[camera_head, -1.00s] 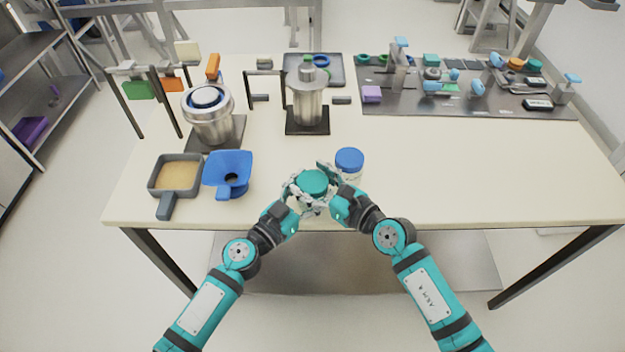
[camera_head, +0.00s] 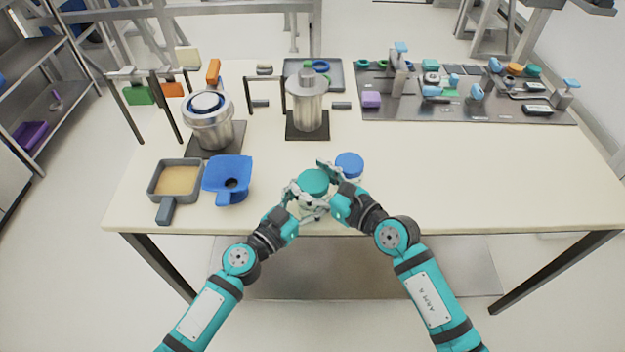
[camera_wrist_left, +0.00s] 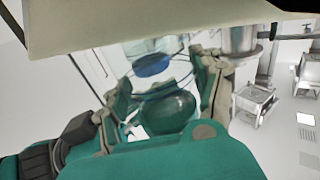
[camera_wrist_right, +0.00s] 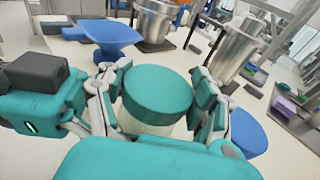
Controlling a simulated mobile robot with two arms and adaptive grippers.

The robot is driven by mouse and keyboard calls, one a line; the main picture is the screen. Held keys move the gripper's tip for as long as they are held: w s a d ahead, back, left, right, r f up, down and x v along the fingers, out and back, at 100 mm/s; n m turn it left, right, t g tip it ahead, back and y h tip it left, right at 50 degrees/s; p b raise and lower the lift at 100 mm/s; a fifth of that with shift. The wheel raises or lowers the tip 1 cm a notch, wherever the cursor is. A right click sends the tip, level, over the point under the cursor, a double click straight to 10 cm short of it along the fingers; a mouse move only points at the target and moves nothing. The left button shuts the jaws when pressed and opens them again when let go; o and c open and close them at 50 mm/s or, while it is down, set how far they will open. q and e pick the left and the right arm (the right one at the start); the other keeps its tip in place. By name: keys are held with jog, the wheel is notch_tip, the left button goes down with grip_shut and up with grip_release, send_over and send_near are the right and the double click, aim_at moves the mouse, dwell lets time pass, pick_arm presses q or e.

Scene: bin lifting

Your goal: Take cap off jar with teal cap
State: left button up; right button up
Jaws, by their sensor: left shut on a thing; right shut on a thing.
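The jar with the teal cap (camera_head: 313,181) is between my two grippers at the table's front edge. Its round cap fills the middle of the right wrist view (camera_wrist_right: 158,92), with the pale jar body below it. My right gripper (camera_head: 333,184) is shut on the cap, a finger on either side. My left gripper (camera_head: 303,208) is shut on the jar body lower down. The left wrist view shows the round, see-through teal shape of the jar (camera_wrist_left: 167,112) between its fingers. Whether the cap is apart from the jar cannot be told.
A blue-capped jar (camera_head: 349,166) stands close behind my right gripper. A blue funnel (camera_head: 228,178) and a grey pan (camera_head: 176,180) are at left. Metal machines (camera_head: 307,105) stand behind. A tool mat (camera_head: 465,108) lies at back right. The table's right front is clear.

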aim_at(312, 180)
jog(key=shift+r, duration=2)
pick_arm(q)
jog(key=o, duration=1.8)
pick_arm(e)
jog(key=shift+c, duration=0.2)
pick_arm(q)
jog(key=v, duration=1.2)
